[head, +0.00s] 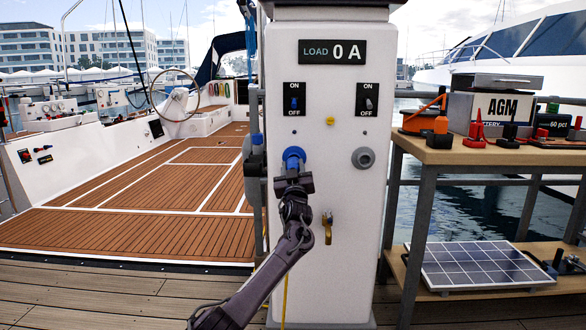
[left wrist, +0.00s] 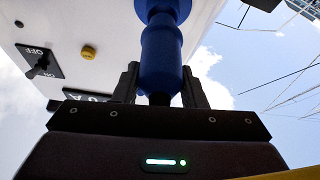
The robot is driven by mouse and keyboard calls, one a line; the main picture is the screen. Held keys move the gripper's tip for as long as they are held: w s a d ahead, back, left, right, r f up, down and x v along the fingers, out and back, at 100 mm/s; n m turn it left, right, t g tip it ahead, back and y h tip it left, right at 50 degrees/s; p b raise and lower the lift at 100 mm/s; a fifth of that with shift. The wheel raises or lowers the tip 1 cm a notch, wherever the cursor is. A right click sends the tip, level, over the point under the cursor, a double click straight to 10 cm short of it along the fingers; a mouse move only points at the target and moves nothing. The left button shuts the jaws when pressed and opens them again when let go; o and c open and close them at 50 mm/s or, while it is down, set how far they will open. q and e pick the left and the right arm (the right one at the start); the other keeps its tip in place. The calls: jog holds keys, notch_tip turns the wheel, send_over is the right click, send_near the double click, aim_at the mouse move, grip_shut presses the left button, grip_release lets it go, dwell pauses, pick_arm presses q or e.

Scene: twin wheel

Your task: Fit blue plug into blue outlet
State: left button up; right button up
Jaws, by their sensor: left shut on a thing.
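The white power pedestal (head: 323,230) stands in the middle of the head view. My left gripper (head: 293,180) is in front of its face, shut on the blue plug. In the left wrist view the plug (left wrist: 161,58) stands between the fingers of this gripper (left wrist: 160,92), its front end against the blue outlet (left wrist: 163,9) at the top edge. Plug and outlet look in line and touching; how deep the plug sits is hidden. In the head view the blue outlet (head: 293,154) is partly covered by plug and gripper. My right gripper is not in view.
A grey outlet (head: 363,158) is right of the blue one. Above are two switches (head: 294,100) (head: 367,100) and a LOAD display reading 0 A (head: 332,52). A brass tap (head: 327,228) is below. A wooden bench (head: 470,152) with batteries stands close on the right.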

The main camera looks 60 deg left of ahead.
aim_at(293, 164)
pick_arm(q)
jog(key=shift+p, duration=0.3)
dwell(1.0)
jog(key=shift+w+a+b, duration=0.4)
jog(key=shift+a, duration=0.2)
jog(key=shift+w+a+b, duration=0.75)
jog(key=shift+w+a, duration=0.05)
jog(key=shift+a, duration=0.25)
jog(key=o, duration=1.1)
jog(key=shift+o, duration=0.2)
